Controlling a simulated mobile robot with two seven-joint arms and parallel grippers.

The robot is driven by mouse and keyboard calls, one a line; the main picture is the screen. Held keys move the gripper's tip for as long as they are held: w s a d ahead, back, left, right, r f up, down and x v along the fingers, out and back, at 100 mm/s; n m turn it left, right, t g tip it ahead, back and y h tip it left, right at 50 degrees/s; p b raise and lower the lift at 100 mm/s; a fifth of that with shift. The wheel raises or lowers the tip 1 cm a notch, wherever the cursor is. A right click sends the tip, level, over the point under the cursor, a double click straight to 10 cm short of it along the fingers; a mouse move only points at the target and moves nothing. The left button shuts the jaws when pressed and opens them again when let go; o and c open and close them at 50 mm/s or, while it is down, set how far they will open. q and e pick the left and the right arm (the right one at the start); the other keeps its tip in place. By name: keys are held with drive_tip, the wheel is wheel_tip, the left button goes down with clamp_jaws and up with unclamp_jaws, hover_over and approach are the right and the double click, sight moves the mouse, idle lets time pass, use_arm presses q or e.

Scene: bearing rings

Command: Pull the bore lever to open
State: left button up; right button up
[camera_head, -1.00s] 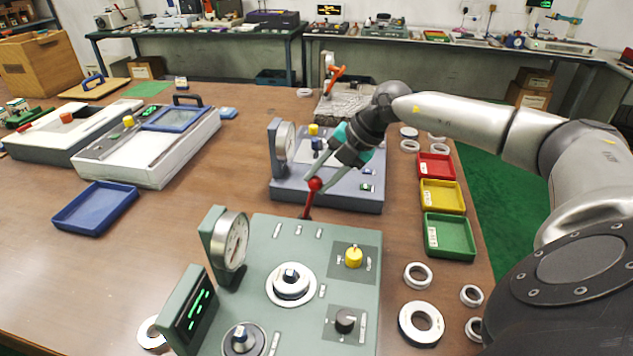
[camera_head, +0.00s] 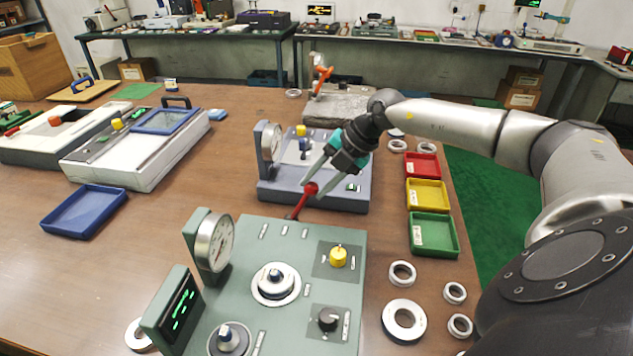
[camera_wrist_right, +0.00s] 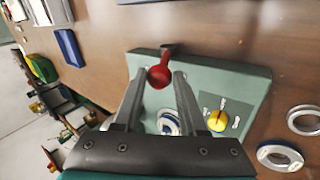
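The bore lever, a dark red arm with a red ball knob (camera_head: 311,188), stands at the far edge of the green gauge console (camera_head: 262,246) and leans to the right. My right gripper (camera_head: 316,182) reaches down to the knob, with one finger on each side. In the right wrist view the red knob (camera_wrist_right: 160,76) sits between the two fingertips (camera_wrist_right: 160,74), which seem to press on it. The console carries a round dial (camera_head: 215,243), a bearing ring on a round seat (camera_head: 276,284), a yellow knob (camera_head: 338,257) and a black knob (camera_head: 328,319). My left gripper is not in view.
A blue-grey console (camera_head: 340,197) stands just behind the lever, beneath my right gripper. Red, yellow and green trays (camera_head: 433,235) line the right side, with loose rings (camera_head: 404,320) in front. A blue tray (camera_head: 84,211) lies at left. Bare table separates it from the green console.

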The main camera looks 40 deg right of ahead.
drive_tip(key=o, duration=0.4)
drive_tip(key=shift+s+d+f, duration=0.25)
drive_tip(key=shift+s+f, duration=0.05)
drive_tip(key=shift+f, duration=0.15)
drive_tip(key=shift+w, duration=0.1)
drive_tip(key=shift+a+r, duration=0.1)
drive_tip(key=shift+r, duration=0.1)
drive_tip(key=p+v, duration=0.1)
drive_tip(key=v, duration=1.4)
